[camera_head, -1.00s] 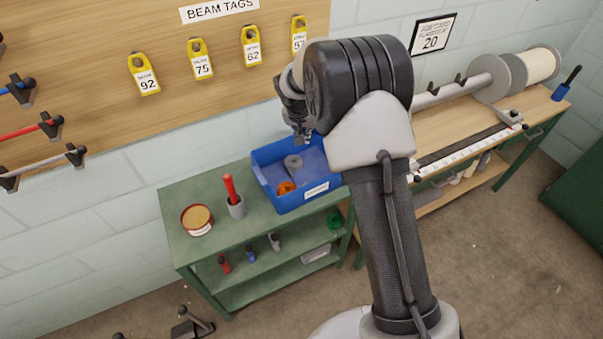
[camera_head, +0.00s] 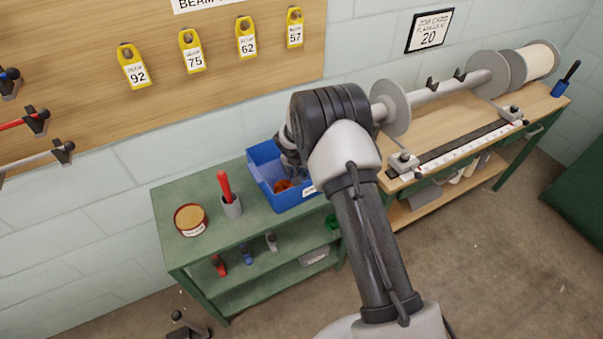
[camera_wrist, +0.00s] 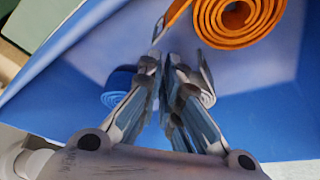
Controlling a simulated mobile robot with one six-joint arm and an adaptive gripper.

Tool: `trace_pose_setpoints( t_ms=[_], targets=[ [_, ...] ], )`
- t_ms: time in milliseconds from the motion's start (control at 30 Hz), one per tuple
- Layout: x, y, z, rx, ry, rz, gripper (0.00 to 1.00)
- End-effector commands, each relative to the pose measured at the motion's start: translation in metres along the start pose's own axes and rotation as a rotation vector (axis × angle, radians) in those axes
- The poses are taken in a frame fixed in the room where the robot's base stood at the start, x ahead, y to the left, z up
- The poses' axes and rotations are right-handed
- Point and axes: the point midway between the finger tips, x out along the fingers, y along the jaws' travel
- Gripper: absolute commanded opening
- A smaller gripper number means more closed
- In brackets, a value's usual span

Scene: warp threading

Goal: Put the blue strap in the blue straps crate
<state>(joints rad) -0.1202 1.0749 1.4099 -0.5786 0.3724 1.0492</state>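The blue strap (camera_wrist: 119,84) is a small roll lying inside a blue crate (camera_head: 289,203), left of my fingers in the wrist view and partly covered by one of them. The crate's blue wall also fills the lower part of the wrist view (camera_wrist: 270,130). My gripper (camera_wrist: 166,60) points down into the crate with its fingers close together, a narrow gap showing between them. Whether they are fully shut is unclear, and no strap is clearly between them. In the head view my arm hides most of the gripper and the blue strap.
In the crate, an orange strap roll (camera_wrist: 238,18) lies beyond my fingertips and a grey roll (camera_wrist: 207,96) sits partly behind the right finger. On the green bench (camera_head: 205,255) stand a round tin (camera_head: 191,219) and a grey cup (camera_head: 231,207) with a red-handled tool.

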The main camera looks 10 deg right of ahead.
Motion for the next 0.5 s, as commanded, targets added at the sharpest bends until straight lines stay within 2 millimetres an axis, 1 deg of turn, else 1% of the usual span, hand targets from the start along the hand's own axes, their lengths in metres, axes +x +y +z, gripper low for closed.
trace_pose_setpoints(
  t_ms=[33, 100, 333, 500],
  targets=[
    [0.0089, 0.0001, 0.0040, -0.001, -0.001, 0.000, 0.00],
    [0.0128, 0.0001, 0.0054, -0.001, 0.000, 0.000, 0.00],
    [0.0117, -0.0001, 0.0046, -0.001, 0.001, 0.000, 0.00],
    [0.0155, -0.0001, 0.0062, -0.001, 0.001, 0.000, 0.00]
  ],
)
